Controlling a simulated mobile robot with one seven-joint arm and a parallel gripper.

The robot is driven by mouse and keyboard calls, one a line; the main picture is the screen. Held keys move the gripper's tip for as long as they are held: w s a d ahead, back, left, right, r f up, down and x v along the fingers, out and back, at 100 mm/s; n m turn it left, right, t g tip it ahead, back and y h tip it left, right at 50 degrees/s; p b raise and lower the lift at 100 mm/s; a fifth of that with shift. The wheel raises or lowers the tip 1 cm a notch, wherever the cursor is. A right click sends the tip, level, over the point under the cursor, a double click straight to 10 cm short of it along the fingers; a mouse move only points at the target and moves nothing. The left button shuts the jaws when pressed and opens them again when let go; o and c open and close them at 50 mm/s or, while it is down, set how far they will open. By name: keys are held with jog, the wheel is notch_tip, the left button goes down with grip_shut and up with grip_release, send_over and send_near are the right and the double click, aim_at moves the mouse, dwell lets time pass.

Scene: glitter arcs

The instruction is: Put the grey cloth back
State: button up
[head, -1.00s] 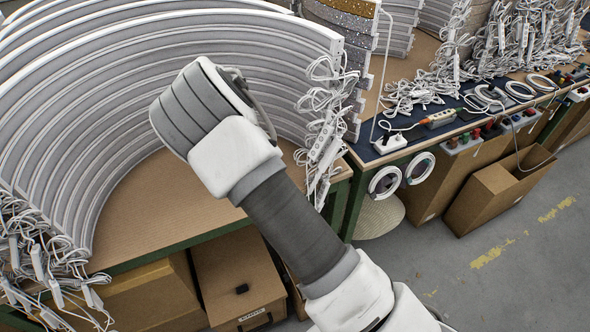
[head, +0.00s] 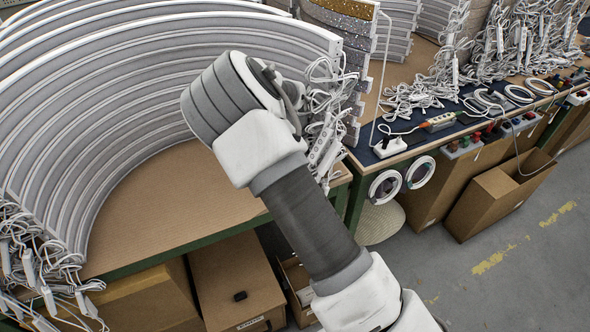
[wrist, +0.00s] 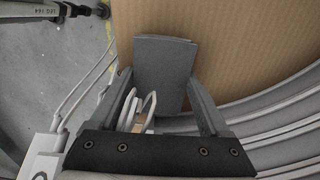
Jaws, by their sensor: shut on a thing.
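In the wrist view my gripper (wrist: 162,88) is shut on a flat grey piece that looks like the folded grey cloth (wrist: 163,62). The cloth spans the gap between the two fingertips and sticks out past them. Brown board surface lies beyond it in that view. In the head view my arm reaches over the front right part of the brown worktop (head: 170,205), near the ends of the pale arcs. My own wrist hides the fingers and the cloth there.
Large stacked pale arcs (head: 75,110) fill the left, with tangled white cables (head: 325,135) at their ends. A dark blue mat (head: 415,138) with a power strip (head: 437,122) lies right. Cardboard boxes (head: 500,195) stand below the bench edge. Grey floor (head: 505,285) is open at lower right.

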jog(key=shift+f, duration=0.25)
jog(key=o, duration=1)
notch_tip(320, 180, up, 12)
jog(key=shift+r+p, duration=0.1)
jog(key=shift+p, duration=0.9)
